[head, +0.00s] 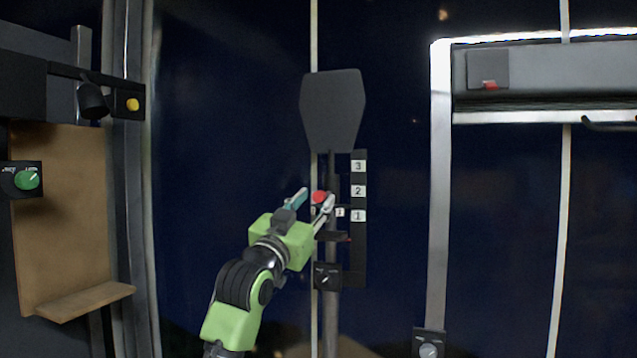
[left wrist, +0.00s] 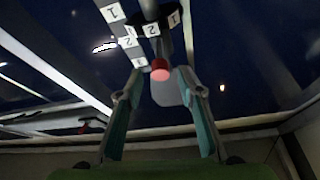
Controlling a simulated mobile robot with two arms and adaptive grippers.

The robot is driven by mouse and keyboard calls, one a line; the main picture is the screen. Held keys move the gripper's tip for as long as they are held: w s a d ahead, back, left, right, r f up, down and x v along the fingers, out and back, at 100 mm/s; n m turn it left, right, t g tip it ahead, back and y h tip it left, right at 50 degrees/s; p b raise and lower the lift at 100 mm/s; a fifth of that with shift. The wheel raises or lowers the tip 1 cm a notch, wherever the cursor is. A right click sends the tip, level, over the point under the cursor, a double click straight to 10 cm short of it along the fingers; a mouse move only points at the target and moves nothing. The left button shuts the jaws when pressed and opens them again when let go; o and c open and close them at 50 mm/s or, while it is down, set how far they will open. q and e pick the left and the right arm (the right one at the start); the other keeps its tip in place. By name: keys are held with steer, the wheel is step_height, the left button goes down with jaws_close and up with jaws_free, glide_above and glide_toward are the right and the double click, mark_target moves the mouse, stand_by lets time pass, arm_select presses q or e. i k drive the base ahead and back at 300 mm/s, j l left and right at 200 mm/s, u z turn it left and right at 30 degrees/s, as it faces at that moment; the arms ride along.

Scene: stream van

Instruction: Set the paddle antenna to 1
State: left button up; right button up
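The paddle antenna (head: 332,110) is a dark grey paddle on an upright mast. A black scale strip (head: 358,245) with white labels 3, 2 and 1 from top to bottom stands right beside the mast. A red knob (head: 319,197) is on the mast side, at a height between labels 2 and 1. The knob also shows in the left wrist view (left wrist: 160,66). My left gripper (head: 316,199) is open, with one finger on each side of the knob. In the left wrist view its fingers (left wrist: 161,82) are well apart, and I see no contact.
A small black box with a dial (head: 327,277) sits below the scale. A grey-framed shelf unit (head: 440,180) stands to the right. At the left are a wooden panel (head: 65,210), a green knob (head: 27,178) and a yellow button (head: 132,104).

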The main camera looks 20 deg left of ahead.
mark_target(332, 105)
steer(key=i+z, duration=0.25)
steer(key=i+j+z, duration=0.1)
steer(key=z, duration=0.15)
steer(key=j+z, duration=0.1)
steer(key=z, duration=0.2)
